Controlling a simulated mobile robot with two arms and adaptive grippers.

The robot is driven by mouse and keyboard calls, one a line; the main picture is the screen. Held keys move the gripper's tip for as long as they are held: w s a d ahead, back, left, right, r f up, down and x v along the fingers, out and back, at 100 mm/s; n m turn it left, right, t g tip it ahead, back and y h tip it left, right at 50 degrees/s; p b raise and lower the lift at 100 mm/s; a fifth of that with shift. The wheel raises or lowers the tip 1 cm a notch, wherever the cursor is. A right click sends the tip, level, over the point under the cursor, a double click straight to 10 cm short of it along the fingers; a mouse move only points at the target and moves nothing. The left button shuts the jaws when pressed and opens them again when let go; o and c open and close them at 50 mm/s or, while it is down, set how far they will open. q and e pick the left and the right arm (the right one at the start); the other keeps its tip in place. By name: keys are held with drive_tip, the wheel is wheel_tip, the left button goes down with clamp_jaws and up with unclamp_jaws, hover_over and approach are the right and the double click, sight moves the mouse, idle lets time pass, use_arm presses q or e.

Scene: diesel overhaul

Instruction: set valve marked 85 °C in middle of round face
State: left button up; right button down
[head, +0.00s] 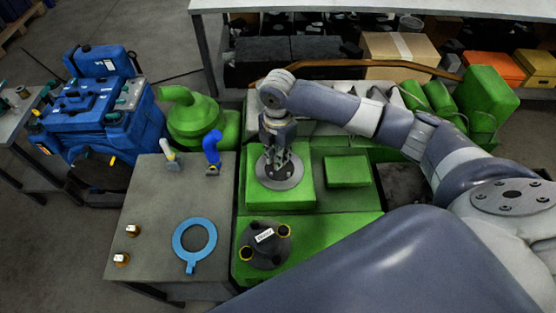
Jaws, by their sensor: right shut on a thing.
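My right gripper (281,160) points down over the middle of a grey round face (292,180) on a green block. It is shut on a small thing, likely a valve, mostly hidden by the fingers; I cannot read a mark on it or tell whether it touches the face. Two small copper-coloured valves with white labels stand on the grey table at left, one farther back (132,231) and one nearer (121,260). Their labels are too small to read. My left gripper is not in view.
A blue ring with a tab (178,240) lies on the grey table (150,205), with a blue-handled tool (212,150) and a pale-handled one (169,152) behind. A dark flanged cover (269,253) with a white label sits on the green engine in front. A blue engine (100,105) stands at left.

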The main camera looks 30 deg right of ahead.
wheel_tip(320, 180, down, 2)
drive_tip(key=shift+d+f+p, duration=0.1)
drive_tip(key=shift+f+p, duration=0.15)
drive_tip(key=shift+p, duration=0.2)
drive_tip(key=shift+f, duration=0.45)
drive_tip(key=shift+f, duration=0.1)
drive_tip(key=c, duration=1.8)
unclamp_jaws()
drive_tip(key=shift+c, duration=0.2)
wheel_tip(320, 180, up, 12)
drive_tip(key=shift+r+b, duration=0.1)
drive_tip(key=shift+b, duration=0.65)
drive_tip(key=shift+s, duration=0.1)
